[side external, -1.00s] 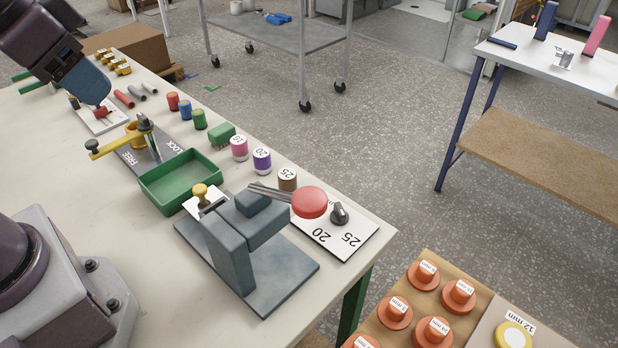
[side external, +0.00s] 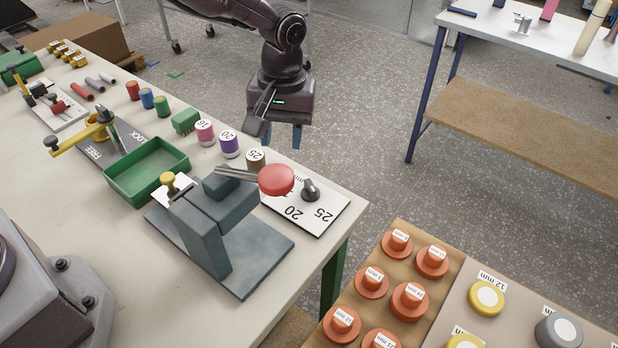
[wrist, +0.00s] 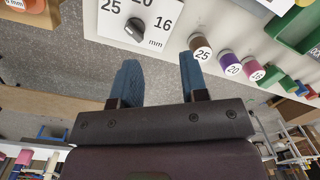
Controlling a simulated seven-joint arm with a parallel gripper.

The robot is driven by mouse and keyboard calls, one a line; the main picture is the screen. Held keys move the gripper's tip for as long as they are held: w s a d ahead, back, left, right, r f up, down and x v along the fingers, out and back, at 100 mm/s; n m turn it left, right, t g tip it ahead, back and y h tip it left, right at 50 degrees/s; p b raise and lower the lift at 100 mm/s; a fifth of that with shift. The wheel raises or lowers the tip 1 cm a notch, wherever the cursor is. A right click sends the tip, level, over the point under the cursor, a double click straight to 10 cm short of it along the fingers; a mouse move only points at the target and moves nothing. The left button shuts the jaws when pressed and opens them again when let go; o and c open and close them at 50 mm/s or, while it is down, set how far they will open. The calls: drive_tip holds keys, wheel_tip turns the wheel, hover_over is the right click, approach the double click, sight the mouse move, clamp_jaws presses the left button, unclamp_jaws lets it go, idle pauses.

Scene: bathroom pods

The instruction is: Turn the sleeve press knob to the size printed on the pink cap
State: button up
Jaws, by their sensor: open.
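The sleeve press knob (side external: 311,189) is a dark dial on a white plate (side external: 325,215) at the table's corner. In the wrist view the knob (wrist: 135,30) sits among the marks 25, 20 and 16 mm; its exact pointing is hard to tell. The pink cap (side external: 204,132) stands left of the purple and brown caps, and its top reads 16 in the wrist view (wrist: 257,73). My gripper (side external: 282,134) is open and empty, beyond the table's far edge, apart from the knob. Its blue fingers (wrist: 159,65) show in the wrist view.
The grey press (side external: 222,215) with its red-ended lever (side external: 276,179) stands beside the plate, the red end close to the knob. The purple cap (side external: 229,144) and brown cap (side external: 256,160) line the edge. A green tray (side external: 147,172) lies left.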

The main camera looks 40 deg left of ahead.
sight(309, 182)
drive_tip(key=w+d+n, duration=0.2)
drive_tip(key=w+n, duration=0.2)
drive_tip(key=n, duration=0.1)
drive_tip(key=shift+n+t, duration=0.3)
drive_tip(key=shift+t, duration=0.1)
drive_tip(key=f, duration=1.3)
drive_tip(key=shift+w+f, duration=0.15)
drive_tip(key=shift+w, duration=0.05)
clamp_jaws()
